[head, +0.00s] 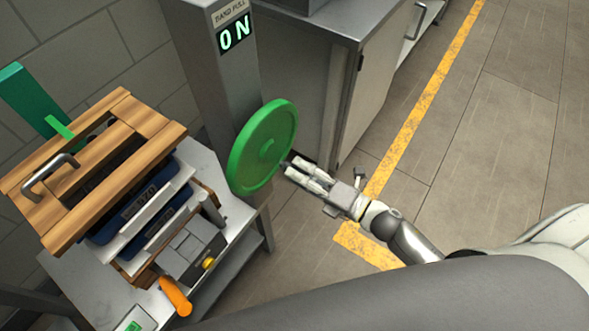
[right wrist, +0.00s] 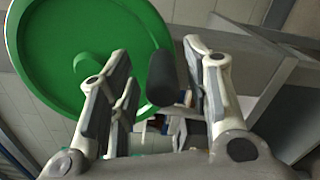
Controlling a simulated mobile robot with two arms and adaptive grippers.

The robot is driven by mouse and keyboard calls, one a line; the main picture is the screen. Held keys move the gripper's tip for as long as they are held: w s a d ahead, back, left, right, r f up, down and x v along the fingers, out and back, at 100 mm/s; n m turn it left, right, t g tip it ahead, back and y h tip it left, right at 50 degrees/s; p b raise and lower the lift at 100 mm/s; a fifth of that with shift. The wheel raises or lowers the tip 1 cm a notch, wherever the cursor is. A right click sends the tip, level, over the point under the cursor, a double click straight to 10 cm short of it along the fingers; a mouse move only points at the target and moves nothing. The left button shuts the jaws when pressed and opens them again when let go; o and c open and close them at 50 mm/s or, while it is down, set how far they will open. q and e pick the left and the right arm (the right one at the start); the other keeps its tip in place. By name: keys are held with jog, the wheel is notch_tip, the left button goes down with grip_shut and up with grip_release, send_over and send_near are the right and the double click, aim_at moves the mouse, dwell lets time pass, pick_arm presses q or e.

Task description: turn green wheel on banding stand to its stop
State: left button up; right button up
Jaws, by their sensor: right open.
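The green wheel (head: 275,125) is mounted on the side of the grey stand column (head: 205,70), whose display (head: 236,34) reads "ON". It also fills the upper left of the right wrist view (right wrist: 60,50). A dark cylindrical handle (right wrist: 162,78) shows in front of the wheel's rim. My right gripper (head: 291,167) is open at the wheel's right edge. In the right wrist view its fingers (right wrist: 157,62) stand on either side of the handle, with gaps visible. Whether either finger touches it I cannot tell. My left gripper is not in view.
A wooden slatted crate lid (head: 105,165) lies over stacked trays on a grey table (head: 235,215) at left. An orange handle (head: 175,296) sticks out in front. A grey cabinet (head: 370,100) stands behind the wheel. The floor at right is open, with a yellow line (head: 425,95).

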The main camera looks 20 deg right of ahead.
jog(key=v, duration=1)
jog(key=shift+s+a+f, duration=0.15)
jog(key=shift+s, duration=0.05)
